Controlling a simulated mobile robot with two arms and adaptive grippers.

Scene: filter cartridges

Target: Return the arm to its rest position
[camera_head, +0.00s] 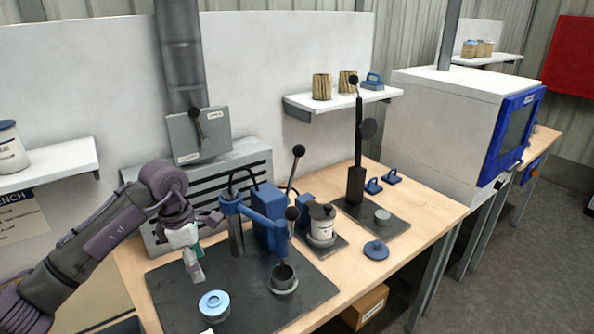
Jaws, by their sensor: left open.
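My left arm (105,228) comes in from the left, and its gripper (193,264) hangs above the left part of the dark mat (180,315) on the workbench. The gripper is open, points down, and no object shows between its fingers. It is left of the blue press (268,231) and above and behind a round light-blue lid-like part (214,304). My right arm and gripper are not in view.
A cup (284,276) stands under the press. A white canister (322,223) and a tall black lever stand (356,175) are to the right. A blue disc (376,250) lies near the bench's front edge. A white machine (438,130) stands at the right.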

